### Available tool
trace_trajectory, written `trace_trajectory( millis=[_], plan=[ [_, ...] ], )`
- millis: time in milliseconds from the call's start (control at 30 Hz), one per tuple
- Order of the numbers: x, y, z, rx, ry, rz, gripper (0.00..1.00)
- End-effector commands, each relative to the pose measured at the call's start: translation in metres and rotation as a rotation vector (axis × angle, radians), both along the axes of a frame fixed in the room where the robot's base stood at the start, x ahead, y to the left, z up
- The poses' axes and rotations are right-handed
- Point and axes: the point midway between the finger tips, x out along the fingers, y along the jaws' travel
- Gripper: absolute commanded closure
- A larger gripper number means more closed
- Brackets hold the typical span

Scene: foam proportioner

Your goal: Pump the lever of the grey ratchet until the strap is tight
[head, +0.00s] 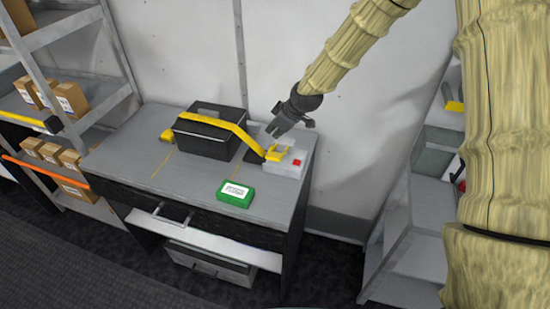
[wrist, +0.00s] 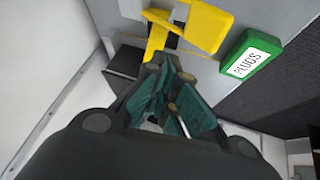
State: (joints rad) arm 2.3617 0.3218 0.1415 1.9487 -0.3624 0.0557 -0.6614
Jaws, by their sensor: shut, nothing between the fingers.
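The grey ratchet (head: 283,170) sits at the right end of the desk, with a yellow lever (head: 277,154) on top. In the wrist view the lever (wrist: 205,26) is a wide yellow plate beyond the fingertips. A yellow strap (head: 222,122) runs from a yellow piece at left over a black case (head: 205,141) down to the ratchet. Whether the strap is slack or taut is hard to tell. My gripper (head: 273,131) is shut and empty, just above and behind the lever. It also shows in the wrist view (wrist: 165,68). I cannot tell whether it touches the lever.
A green box labelled PLUGS (head: 236,194) lies at the front of the desk (head: 150,140). A small red part (head: 297,162) shows on the ratchet's right. Shelves with cartons (head: 72,99) stand left, another shelf unit (head: 405,220) stands right. A wall is close behind.

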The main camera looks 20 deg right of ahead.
Motion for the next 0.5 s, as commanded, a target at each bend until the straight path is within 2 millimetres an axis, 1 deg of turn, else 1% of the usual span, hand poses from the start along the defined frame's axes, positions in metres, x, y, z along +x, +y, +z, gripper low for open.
trace_trajectory(
  millis=[33,200,333,500],
  plan=[
    [-0.002,0.001,-0.009,0.0,0.001,0.0,1.0],
    [-0.007,0.005,-0.026,-0.001,0.001,0.001,1.0],
    [-0.01,0.007,-0.035,0.0,0.001,0.0,1.0],
    [-0.012,0.008,-0.041,0.0,0.0,0.0,1.0]
  ],
)
